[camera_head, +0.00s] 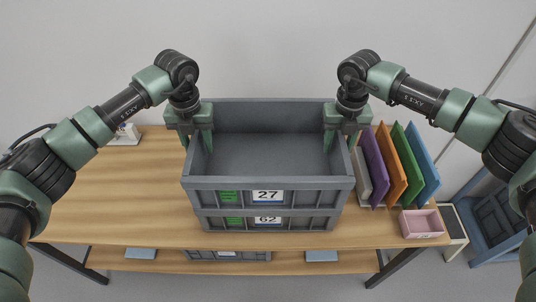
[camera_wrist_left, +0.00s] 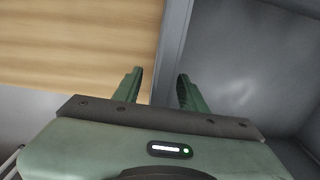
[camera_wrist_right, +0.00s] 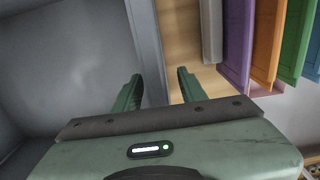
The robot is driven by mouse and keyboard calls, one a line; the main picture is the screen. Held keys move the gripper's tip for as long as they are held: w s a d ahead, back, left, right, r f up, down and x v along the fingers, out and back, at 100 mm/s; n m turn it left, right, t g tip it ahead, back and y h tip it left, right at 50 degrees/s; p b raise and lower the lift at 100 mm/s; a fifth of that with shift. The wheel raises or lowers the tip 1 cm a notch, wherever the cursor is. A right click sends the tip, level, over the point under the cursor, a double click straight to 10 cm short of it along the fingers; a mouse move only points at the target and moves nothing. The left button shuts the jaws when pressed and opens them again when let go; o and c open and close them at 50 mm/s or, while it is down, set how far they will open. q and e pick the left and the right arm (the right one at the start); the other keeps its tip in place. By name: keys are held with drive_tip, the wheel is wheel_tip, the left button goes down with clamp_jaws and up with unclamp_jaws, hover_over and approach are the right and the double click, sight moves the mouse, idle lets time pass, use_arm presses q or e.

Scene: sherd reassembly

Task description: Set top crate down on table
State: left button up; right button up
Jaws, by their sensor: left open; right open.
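The top crate (camera_head: 312,183), grey with a "27" label and a green mark, sits stacked on a second grey crate (camera_head: 300,224) labelled "62" on the wooden table (camera_head: 110,195). The top crate looks empty inside. My left gripper (camera_head: 199,140) is open at its left wall; in the left wrist view the fingers (camera_wrist_left: 157,88) stand apart with the crate's rim (camera_wrist_left: 172,50) between them. My right gripper (camera_head: 337,140) is open at its right wall; in the right wrist view the fingers (camera_wrist_right: 160,90) straddle the rim (camera_wrist_right: 147,45). I cannot tell whether any finger touches the wall.
Purple (camera_head: 375,165), orange (camera_head: 391,166), green and blue upright folders stand close right of the crates. A pink bin (camera_head: 421,223) is at the front right corner. A lower shelf (camera_head: 170,263) holds another crate. A blue crate (camera_head: 497,221) stands far right.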

use_arm(q)
drive_tip(key=shift+f, duration=1.2)
use_arm(e)
drive_tip(key=shift+f, duration=1.15)
use_arm(q)
clamp_jaws()
use_arm(e)
clamp_jaws()
use_arm(q)
drive_tip(key=shift+r, duration=0.1)
